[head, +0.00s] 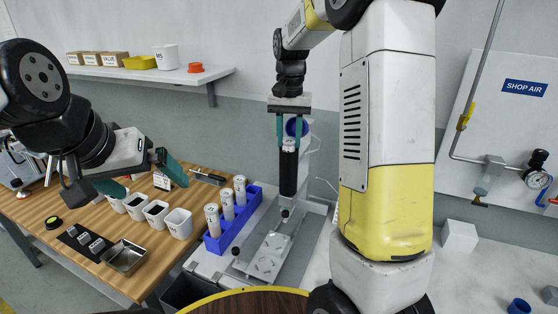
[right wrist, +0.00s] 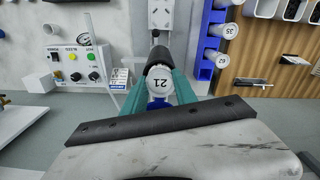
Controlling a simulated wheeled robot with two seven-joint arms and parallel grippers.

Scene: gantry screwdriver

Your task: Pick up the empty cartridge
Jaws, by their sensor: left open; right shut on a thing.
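A white-capped cartridge marked 21 (right wrist: 160,90) sits at the top of the black upright sleeve of the screwdriver (head: 288,175). My right gripper (head: 290,143) points down from above, its two green fingers shut on the cartridge's top end. In the right wrist view the fingers (right wrist: 160,92) stand on both sides of the cap. The cartridge's lower part is hidden by the sleeve, and I cannot see whether it is empty. My left gripper (head: 142,178) is open and empty above the wooden table, left of the blue rack (head: 245,222).
The blue rack holds several upright cartridges (head: 227,204). White bins (head: 179,223) and a metal tray (head: 124,257) stand on the wooden table (head: 60,203). A wall shelf (head: 150,75) carries boxes. A white cube (head: 459,236) lies on the right bench.

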